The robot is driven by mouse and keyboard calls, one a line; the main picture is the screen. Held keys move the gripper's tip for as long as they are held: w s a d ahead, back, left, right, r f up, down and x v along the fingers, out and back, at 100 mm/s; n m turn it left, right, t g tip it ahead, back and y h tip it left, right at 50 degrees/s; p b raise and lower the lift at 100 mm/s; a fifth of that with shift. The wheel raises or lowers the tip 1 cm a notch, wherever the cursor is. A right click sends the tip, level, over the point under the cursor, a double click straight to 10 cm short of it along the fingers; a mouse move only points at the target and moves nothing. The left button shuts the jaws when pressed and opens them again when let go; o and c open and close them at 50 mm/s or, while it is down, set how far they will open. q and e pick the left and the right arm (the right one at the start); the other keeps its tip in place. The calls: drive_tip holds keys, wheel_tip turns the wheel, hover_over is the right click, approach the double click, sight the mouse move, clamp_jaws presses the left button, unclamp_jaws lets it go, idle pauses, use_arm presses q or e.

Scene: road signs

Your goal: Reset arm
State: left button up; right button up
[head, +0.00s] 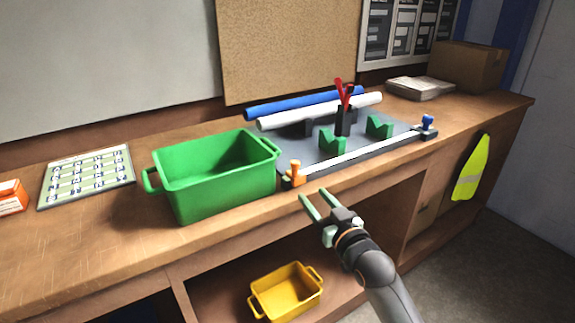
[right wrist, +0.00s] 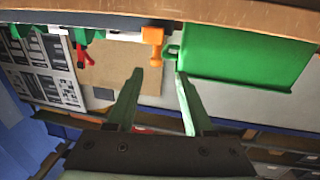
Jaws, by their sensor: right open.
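My right gripper (head: 313,205) is open and empty in the head view, just in front of the bench's front edge. Its two pale green fingers also show apart in the right wrist view (right wrist: 158,88), with nothing between them. A green bin (head: 222,186) stands on the bench to the left of the gripper, and it also shows in the right wrist view (right wrist: 245,58). An orange clamp (head: 295,173) sits at the near end of a white bar, close beyond the fingertips. It shows in the right wrist view too (right wrist: 153,40). My left gripper is not in view.
The wooden bench (head: 95,245) carries a grey mat (head: 290,150) with green blocks, a red-handled tool (head: 342,95), and blue and white rolls (head: 305,103). A yellow bin (head: 287,292) sits on the shelf below. A cardboard box (head: 468,66) stands at the far right.

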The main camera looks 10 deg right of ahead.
drive_tip(key=s+f+g, duration=0.2)
drive_tip(key=s+f, duration=0.4)
drive_tip(key=f, duration=0.3)
drive_tip(key=s+f+g, duration=0.2)
drive_tip(key=s+f, duration=0.4)
drive_tip(key=f, duration=0.4)
drive_tip(key=s+a+f+g, duration=0.1)
drive_tip(key=s+f+g, duration=0.1)
drive_tip(key=s+f, duration=0.4)
drive_tip(key=s+f+g+h, duration=0.1)
drive_tip(key=s+f, duration=0.5)
drive_tip(key=s, duration=0.7)
drive_tip(key=shift+a+g, duration=0.35)
drive_tip(key=shift+g, duration=0.35)
